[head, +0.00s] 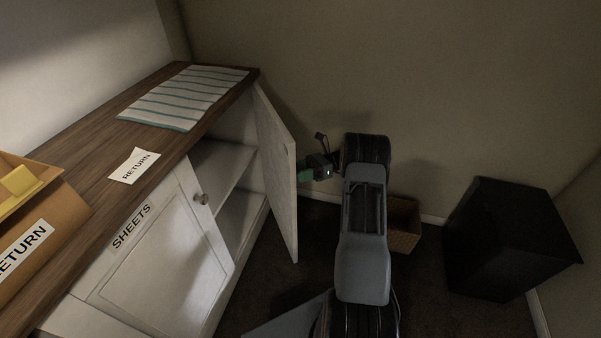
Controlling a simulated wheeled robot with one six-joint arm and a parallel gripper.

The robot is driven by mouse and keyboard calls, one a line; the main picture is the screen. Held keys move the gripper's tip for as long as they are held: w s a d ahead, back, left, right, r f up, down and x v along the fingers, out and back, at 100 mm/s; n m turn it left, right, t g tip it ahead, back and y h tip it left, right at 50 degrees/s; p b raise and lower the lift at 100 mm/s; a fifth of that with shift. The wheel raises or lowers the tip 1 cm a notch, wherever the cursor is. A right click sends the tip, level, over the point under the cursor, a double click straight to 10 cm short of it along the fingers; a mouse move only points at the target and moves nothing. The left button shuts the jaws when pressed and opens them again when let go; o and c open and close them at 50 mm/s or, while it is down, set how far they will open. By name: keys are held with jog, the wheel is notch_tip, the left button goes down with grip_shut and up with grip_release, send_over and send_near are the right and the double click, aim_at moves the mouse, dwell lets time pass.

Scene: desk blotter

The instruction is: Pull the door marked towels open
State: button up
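A white cabinet door (279,172) stands swung open at the far end of the cabinet (236,123). Its front is turned away, so no label on it can be read. The open door shows an empty-looking inside with a shelf (222,164). My gripper (307,174) is at the outer side of this door, near its free edge, with a green part close to the door. I cannot tell whether it touches the door or whether its fingers are open.
The wooden top (92,160) holds a striped cloth (183,97), a RETURN card (134,166) and a cardboard box (45,215) marked RETURN. A wicker basket (405,225) stands behind my arm. A black box-like piece (510,240) stands at the right. Dark floor lies between.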

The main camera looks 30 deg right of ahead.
jog(key=shift+o, duration=0.8)
jog(key=d+p, duration=0.6)
jog(key=d, duration=0.1)
jog(key=shift+s+d+p, duration=0.2)
jog(key=shift+s+p, duration=0.1)
jog(key=shift+p, duration=0.05)
